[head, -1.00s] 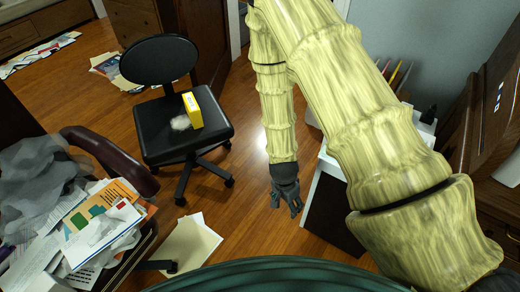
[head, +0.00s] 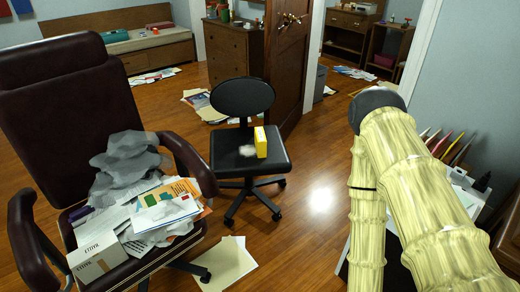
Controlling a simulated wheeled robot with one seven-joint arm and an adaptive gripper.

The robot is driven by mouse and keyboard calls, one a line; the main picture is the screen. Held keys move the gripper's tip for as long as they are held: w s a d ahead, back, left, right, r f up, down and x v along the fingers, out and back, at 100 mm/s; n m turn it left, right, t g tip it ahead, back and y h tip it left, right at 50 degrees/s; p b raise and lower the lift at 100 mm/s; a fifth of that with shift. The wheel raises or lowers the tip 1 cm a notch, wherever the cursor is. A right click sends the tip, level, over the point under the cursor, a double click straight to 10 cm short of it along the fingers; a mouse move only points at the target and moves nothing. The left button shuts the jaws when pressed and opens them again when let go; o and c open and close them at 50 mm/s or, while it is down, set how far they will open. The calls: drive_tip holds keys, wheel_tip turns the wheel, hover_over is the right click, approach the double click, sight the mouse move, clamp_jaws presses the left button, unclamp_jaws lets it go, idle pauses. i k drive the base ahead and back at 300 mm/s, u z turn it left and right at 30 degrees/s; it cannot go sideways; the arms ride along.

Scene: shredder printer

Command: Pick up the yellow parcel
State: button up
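The yellow parcel (head: 261,143) stands upright on the seat of a small black office chair (head: 223,158) in the middle of the head view. A small pale fluffy lump (head: 247,150) lies beside it on its left. My arm, with its pale yellow-green bark-like cover, is at the right of the view, well apart from the parcel. My gripper is not visible in this frame.
A dark brown armchair (head: 62,100) heaped with papers, grey crumpled material and a white box (head: 98,256) stands at the left. Folders (head: 228,264) lie on the floor in front. Wooden floor (head: 310,215) is clear right of the black chair. An open brown door (head: 287,60) stands behind.

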sight(260, 140)
drive_tip(key=u, duration=0.3)
drive_tip(key=i, duration=1.1)
drive_tip(key=u, duration=0.3)
